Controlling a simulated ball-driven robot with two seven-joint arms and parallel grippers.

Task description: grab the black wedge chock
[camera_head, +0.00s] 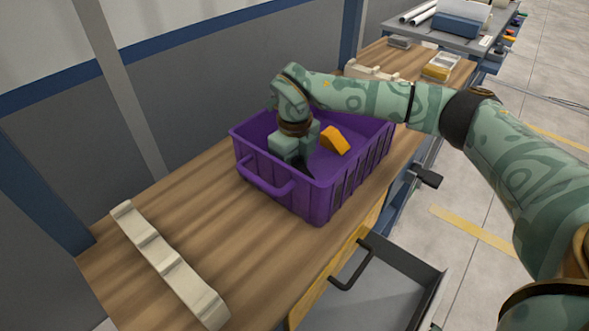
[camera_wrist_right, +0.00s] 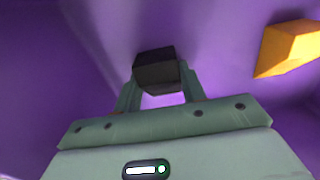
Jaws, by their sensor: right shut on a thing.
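The black wedge chock (camera_wrist_right: 155,66) shows in the right wrist view between the fingertips of my right gripper (camera_wrist_right: 158,88). My right gripper is shut on it, low inside the purple crate (camera_head: 272,189). In the head view my right arm comes in from the right and reaches down into the crate; a dark bit of the chock (camera_head: 305,168) shows below the gripper (camera_head: 300,160), the rest being hidden. An orange wedge chock (camera_head: 335,140) lies in the crate to the right of the gripper; it also shows in the right wrist view (camera_wrist_right: 290,47). My left gripper is not in view.
The crate walls stand close around my right gripper. A cream notched rack (camera_head: 168,262) lies on the wooden bench (camera_head: 215,225) at the front left, with another rack (camera_head: 372,74) behind the crate. An open grey drawer (camera_head: 385,285) juts out below the bench.

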